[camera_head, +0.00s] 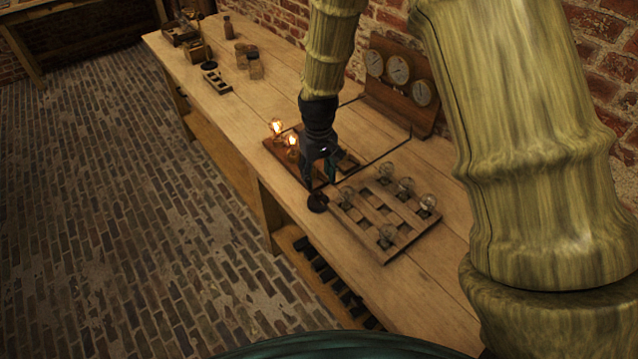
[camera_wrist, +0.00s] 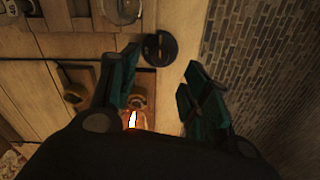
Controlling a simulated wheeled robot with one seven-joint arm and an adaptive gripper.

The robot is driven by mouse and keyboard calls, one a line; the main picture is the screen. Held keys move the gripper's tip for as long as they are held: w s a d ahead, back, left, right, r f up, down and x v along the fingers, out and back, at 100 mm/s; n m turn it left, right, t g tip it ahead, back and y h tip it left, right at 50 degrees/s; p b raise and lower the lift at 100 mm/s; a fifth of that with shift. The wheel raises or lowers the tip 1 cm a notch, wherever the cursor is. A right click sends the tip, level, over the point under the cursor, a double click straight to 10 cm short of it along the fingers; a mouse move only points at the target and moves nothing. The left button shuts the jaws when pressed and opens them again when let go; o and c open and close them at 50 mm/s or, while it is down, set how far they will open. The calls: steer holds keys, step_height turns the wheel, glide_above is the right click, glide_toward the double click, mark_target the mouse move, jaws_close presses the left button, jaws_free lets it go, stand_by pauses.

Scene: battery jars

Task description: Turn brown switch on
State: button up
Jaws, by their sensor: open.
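A round dark brown switch (camera_head: 317,202) sits on the bench at the near left corner of the jar rack. It also shows in the wrist view as a dark disc with a small raised part (camera_wrist: 159,49). Whether its lever is on or off is too small to tell. My gripper (camera_head: 319,174) points down just behind the switch, above the bench. In the wrist view my gripper (camera_wrist: 160,66) has its teal fingers apart, with nothing held between them. The disc lies ahead of the gap, closer to the left finger.
A wooden rack (camera_head: 383,256) with several glass jars stands right of my gripper. A brown board with two lit bulbs (camera_head: 291,142) is to the left. A gauge panel (camera_head: 398,66) stands at the wall, with a thin wire frame before it. Another dark round piece (camera_head: 208,66) lies farther back.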

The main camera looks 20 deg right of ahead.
mark_target(319, 193)
steer(key=shift+r, duration=2.5)
